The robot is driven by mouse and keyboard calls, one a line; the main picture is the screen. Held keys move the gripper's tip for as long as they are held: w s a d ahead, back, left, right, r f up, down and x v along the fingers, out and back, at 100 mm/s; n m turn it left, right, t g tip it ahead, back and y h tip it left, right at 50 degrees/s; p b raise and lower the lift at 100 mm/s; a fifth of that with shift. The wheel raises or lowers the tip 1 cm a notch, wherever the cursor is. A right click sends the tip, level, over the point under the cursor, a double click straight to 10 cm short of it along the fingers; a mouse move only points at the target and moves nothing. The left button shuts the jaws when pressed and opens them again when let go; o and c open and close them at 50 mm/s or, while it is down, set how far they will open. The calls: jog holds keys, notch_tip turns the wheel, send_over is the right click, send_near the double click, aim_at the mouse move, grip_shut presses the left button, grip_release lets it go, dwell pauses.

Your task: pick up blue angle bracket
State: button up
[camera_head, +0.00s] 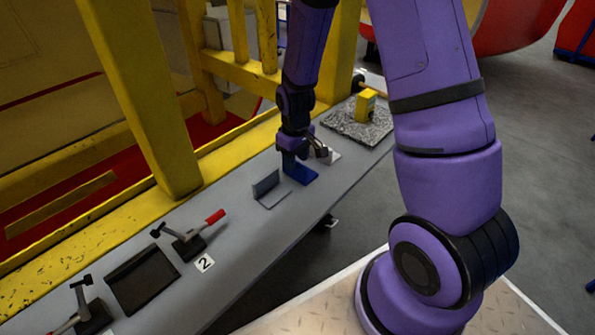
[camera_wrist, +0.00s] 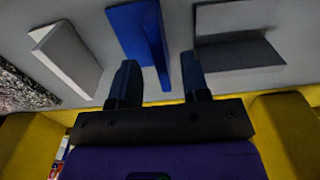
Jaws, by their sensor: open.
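The blue angle bracket (camera_head: 300,171) lies on the grey bench, with one flange flat and one upright. In the wrist view the blue bracket (camera_wrist: 130,28) is at the top centre, just beyond my fingertips, with its upright flange roughly in line with the gap between them. My gripper (camera_head: 299,152) is right at the blue bracket in the head view and hides part of it. In the wrist view my gripper (camera_wrist: 160,75) is open, and nothing is seen held between the two dark fingers. I cannot tell whether the fingers touch the bracket.
A grey bracket (camera_head: 268,190) is left of the blue one, and a pale bracket (camera_wrist: 66,55) is on its other side. A yellow block (camera_head: 366,105) sits on a speckled mat (camera_head: 345,127). Yellow posts (camera_head: 145,90) line the bench. A red-handled clamp (camera_head: 190,237) stands nearer.

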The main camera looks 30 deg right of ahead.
aim_at(295, 176)
jog(key=shift+w+f, duration=0.15)
jog(key=shift+f, duration=2.15)
grip_shut()
